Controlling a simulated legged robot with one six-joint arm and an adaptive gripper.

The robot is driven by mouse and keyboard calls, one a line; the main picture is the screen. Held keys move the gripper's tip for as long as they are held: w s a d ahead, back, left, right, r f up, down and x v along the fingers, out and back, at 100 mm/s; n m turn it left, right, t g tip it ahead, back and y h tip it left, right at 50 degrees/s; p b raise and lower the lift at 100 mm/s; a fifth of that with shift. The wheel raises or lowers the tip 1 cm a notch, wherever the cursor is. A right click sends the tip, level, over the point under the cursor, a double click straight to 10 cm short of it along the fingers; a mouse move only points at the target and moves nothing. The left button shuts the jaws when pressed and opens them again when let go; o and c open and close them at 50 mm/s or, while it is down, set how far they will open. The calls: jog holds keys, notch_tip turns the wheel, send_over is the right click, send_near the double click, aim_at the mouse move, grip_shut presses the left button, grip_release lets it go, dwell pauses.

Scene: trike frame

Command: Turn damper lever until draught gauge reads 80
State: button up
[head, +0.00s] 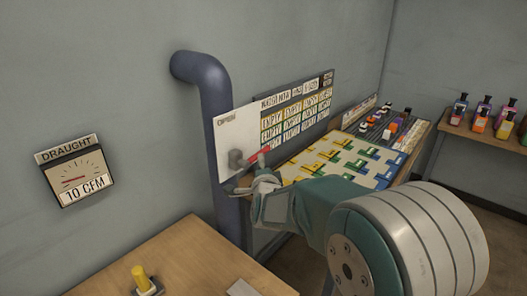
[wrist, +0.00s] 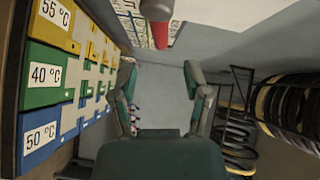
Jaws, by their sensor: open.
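The draught gauge (head: 75,175) hangs on the wall at the left of the head view. Its red needle points left and its label reads 10 CFM. The damper lever (head: 259,154) has a red handle and a grey hub on a white plate (head: 231,133) marked OPEN, fixed by the blue pipe. The handle points right and slightly up. My gripper (head: 260,171) is just below the handle in the head view. In the wrist view, the red handle (wrist: 160,34) shows at the top centre, beyond the open, empty fingers (wrist: 159,77). I cannot tell whether they touch it.
The blue pipe (head: 207,75) bends down along the wall. A wooden table (head: 180,262) with a yellow-topped plunger (head: 141,277) stands in front. A sloped board of coloured cards (head: 335,163) lies right of the lever. A shelf of bottles (head: 480,143) and a rack of hoops (wrist: 285,105) are farther off.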

jog(key=w, duration=0.7)
jog(key=shift+w+a+f, duration=0.15)
jog(key=shift+a+f, duration=0.1)
jog(key=shift+f, duration=0.1)
jog(key=shift+w+a, duration=0.2)
jog(key=shift+w, duration=0.45)
grip_shut()
